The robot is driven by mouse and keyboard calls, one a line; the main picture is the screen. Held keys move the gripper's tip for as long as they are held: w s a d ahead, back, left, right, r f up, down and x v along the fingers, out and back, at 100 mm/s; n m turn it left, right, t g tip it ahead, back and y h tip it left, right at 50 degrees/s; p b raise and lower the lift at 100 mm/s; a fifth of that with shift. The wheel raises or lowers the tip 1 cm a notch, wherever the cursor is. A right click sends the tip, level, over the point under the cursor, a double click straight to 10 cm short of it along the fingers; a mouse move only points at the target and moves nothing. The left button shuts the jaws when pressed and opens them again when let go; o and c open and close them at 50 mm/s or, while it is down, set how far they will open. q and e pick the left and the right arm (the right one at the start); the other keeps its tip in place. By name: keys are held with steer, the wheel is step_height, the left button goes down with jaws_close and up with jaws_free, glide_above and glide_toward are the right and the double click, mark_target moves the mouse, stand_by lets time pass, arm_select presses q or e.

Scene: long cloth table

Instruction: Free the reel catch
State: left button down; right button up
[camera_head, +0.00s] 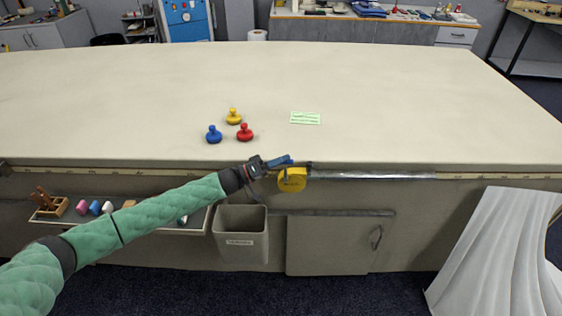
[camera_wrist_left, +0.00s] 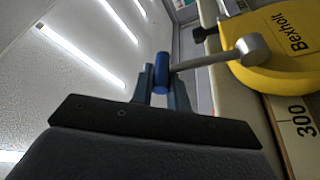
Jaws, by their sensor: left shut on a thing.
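A yellow tape reel (camera_head: 292,180) sits at the front edge of the table. In the left wrist view the reel (camera_wrist_left: 275,50) shows large at the upper right, with a round grey hub (camera_wrist_left: 252,48). A grey lever (camera_wrist_left: 205,61) runs left from the hub and ends in a blue grip (camera_wrist_left: 161,73). My left gripper (camera_head: 288,161) reaches the reel from the left. In the wrist view its fingers (camera_wrist_left: 160,88) are closed around the blue grip. The far side of the reel is hidden. My right gripper is not in view.
Blue (camera_head: 214,135), yellow (camera_head: 234,117) and red (camera_head: 245,133) knobbed pieces and a green card (camera_head: 305,118) lie on the tabletop (camera_head: 400,90). A silvery strip (camera_head: 375,175) runs along the edge right of the reel. A grey bin (camera_head: 241,250) hangs below.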

arm_select(q)
steer(key=shift+f, duration=0.3)
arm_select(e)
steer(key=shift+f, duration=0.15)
arm_select(q)
steer(key=c, duration=1.4)
jaws_free()
steer(key=shift+d, duration=0.1)
steer(key=shift+o, duration=0.2)
steer(key=shift+w, duration=0.15)
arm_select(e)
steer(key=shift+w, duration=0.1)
arm_select(q)
steer(key=shift+r, duration=0.1)
